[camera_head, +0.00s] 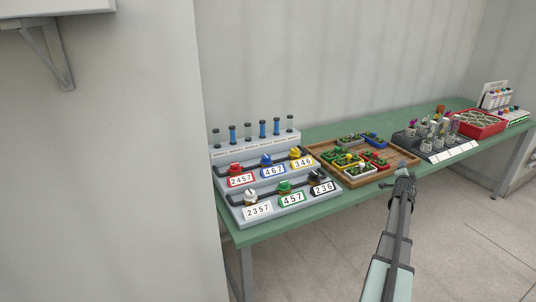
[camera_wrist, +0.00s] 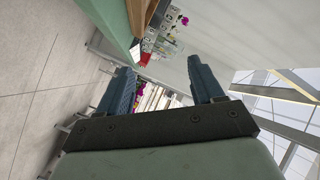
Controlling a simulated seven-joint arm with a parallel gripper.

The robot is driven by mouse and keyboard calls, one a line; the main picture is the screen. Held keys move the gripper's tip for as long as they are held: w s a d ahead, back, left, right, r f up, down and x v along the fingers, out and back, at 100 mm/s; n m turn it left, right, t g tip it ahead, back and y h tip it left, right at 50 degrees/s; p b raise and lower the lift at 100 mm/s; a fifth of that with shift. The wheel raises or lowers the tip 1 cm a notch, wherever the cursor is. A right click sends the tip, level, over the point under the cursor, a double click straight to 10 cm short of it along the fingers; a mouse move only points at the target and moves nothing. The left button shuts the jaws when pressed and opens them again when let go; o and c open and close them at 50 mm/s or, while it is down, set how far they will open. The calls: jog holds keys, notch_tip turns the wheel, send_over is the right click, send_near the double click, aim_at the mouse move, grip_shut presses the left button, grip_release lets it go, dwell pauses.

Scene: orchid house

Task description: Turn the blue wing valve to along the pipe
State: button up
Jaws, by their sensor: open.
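The blue wing valve (camera_head: 266,160) sits on the grey stepped valve board (camera_head: 231,218), in the back row between a red valve and a yellow valve, above a label reading 467. Its wing is too small to tell which way it points. My gripper (camera_head: 404,175) is at the front edge of the bench, well to the right of the board and apart from it. In the wrist view my gripper (camera_wrist: 163,88) shows two blue fingers spread apart with nothing between them. The valve board is not in the wrist view.
Red (camera_head: 236,168), yellow (camera_head: 295,153), white (camera_head: 250,196), green (camera_head: 284,187) and black (camera_head: 316,175) valves stand close around the blue one. Upright tubes (camera_head: 262,130) rise behind. A wooden tray (camera_head: 398,158) of small planters lies right of the board on the green bench (camera_head: 262,232).

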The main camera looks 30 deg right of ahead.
jog(key=w+a+r+y, duration=0.1)
jog(key=w, duration=0.4)
jog(key=w+a+r+m+y, duration=0.1)
jog(key=w+a, duration=0.1)
jog(key=w, duration=0.2)
jog(key=w+a+r+y, duration=0.1)
jog(key=w+a+y, duration=0.1)
jog(key=w, duration=0.3)
jog(key=shift+w+a+r, duration=0.1)
jog(key=shift+w+r, duration=0.05)
jog(key=shift+w, duration=0.15)
jog(key=w+a+r+y, duration=0.3)
jog(key=w+a, duration=0.3)
jog(key=w, duration=0.1)
notch_tip(320, 180, up, 9)
jog(key=g+y, duration=0.7)
jog(key=y, duration=0.4)
send_over(266, 156)
jog(key=s+d, duration=0.2)
jog(key=d, duration=0.4)
jog(key=shift+n+g, duration=0.3)
jog(key=x, duration=1.3)
jog(key=shift+a+r, duration=0.15)
jog(key=shift+a, duration=0.05)
jog(key=shift+c, duration=0.3)
jog(key=c, duration=1)
